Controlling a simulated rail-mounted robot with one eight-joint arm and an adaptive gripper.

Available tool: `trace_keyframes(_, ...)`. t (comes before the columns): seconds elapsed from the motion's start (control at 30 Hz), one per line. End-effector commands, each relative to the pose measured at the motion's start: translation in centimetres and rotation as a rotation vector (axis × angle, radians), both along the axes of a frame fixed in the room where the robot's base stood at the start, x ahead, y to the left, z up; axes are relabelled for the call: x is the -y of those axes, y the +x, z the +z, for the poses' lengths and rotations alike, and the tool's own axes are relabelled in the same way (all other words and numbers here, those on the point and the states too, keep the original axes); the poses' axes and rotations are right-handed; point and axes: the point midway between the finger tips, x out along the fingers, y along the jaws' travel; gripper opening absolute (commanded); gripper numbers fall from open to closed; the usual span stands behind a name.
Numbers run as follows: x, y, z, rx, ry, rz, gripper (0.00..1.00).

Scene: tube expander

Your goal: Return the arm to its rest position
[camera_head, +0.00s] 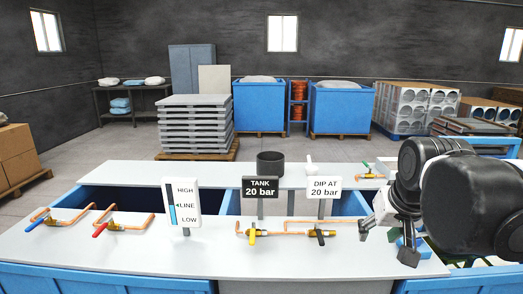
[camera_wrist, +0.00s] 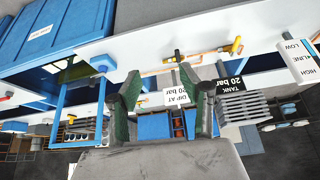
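My arm comes in from the right edge of the head view, with its dark rounded links close to the camera. My gripper (camera_head: 388,242) is over the right end of the grey-white workbench (camera_head: 130,250), to the right of the valves. In the wrist view my gripper (camera_wrist: 158,72) has its two dark green fingers apart. Nothing shows between the fingertips except the background. I cannot tell the exact height of the fingers above the bench.
Signs stand on the bench: a level sign (camera_head: 184,202), a black TANK sign (camera_head: 262,187) and a white DIP AT sign (camera_head: 324,187). Yellow (camera_head: 252,236) and black (camera_head: 319,235) valve handles sit on copper pipes left of my gripper. A dark cylinder (camera_head: 271,164) stands behind.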

Motion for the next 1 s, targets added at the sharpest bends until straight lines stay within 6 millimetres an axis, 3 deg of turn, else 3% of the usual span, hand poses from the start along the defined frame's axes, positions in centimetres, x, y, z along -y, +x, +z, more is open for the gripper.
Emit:
trace_keyframes(0.2, -2.6, -5.8, -3.7, 0.055, -0.009, 0.060, 0.39)
trace_keyframes(0.4, -3.9, -9.4, -6.7, 0.095, -0.014, 0.099, 0.39)
trace_keyframes(0.6, -4.4, -10.7, -7.9, 0.111, -0.017, 0.115, 0.39)
trace_keyframes(1.0, -4.4, -10.7, -8.0, 0.112, -0.017, 0.115, 0.39)
